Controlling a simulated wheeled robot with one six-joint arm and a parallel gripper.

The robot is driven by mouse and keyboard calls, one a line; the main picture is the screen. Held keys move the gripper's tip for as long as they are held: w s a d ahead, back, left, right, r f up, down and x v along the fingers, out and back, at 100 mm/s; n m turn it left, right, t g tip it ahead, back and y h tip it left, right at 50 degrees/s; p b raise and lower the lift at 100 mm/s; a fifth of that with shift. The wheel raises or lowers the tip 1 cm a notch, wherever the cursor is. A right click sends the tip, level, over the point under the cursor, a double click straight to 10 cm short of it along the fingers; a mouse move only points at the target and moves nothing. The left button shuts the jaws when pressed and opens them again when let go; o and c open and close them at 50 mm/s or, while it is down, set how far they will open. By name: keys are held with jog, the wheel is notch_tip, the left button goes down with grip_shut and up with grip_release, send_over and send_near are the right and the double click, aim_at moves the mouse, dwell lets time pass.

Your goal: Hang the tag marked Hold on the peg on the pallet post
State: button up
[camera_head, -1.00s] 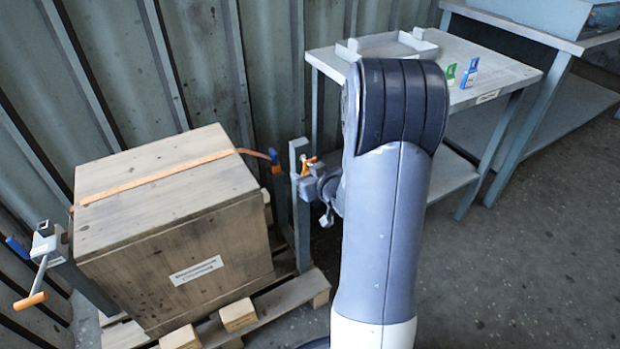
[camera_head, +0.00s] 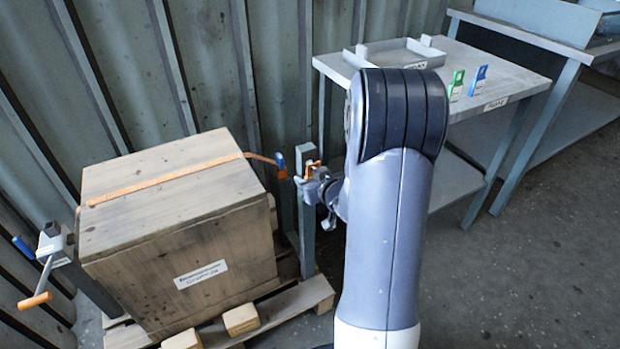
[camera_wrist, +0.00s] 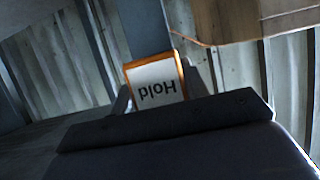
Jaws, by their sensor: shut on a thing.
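The tag marked Hold (camera_wrist: 156,84) is white with an orange edge, and its word reads upside down in the wrist view. In the head view the orange tag (camera_head: 312,168) shows small at the top of the pallet post (camera_head: 306,225). My gripper (camera_head: 318,180) is shut on the tag, close against the post. In the wrist view the post (camera_wrist: 143,28) rises right behind the tag. The peg cannot be made out, and I cannot tell whether the tag is on it.
A wooden crate (camera_head: 175,225) with an orange strap stands on the pallet (camera_head: 285,308) left of the post. A winch with an orange handle (camera_head: 35,299) is at the left. A grey table (camera_head: 510,82) behind holds a tray (camera_head: 395,58), a green tag (camera_head: 456,84) and a blue tag (camera_head: 478,78).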

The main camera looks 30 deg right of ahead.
jog(key=o, duration=1)
jog(key=shift+o, duration=0.2)
jog(key=p+v, duration=0.3)
jog(key=v, duration=0.7)
jog(key=shift+s+r, duration=0.25)
jog(key=shift+s, duration=0.1)
jog(key=b+x, duration=0.2)
jog(key=x, duration=0.7)
jog(key=shift+s, duration=0.25)
jog(key=shift+w+f+b, duration=0.1)
jog(key=shift+b, duration=0.2)
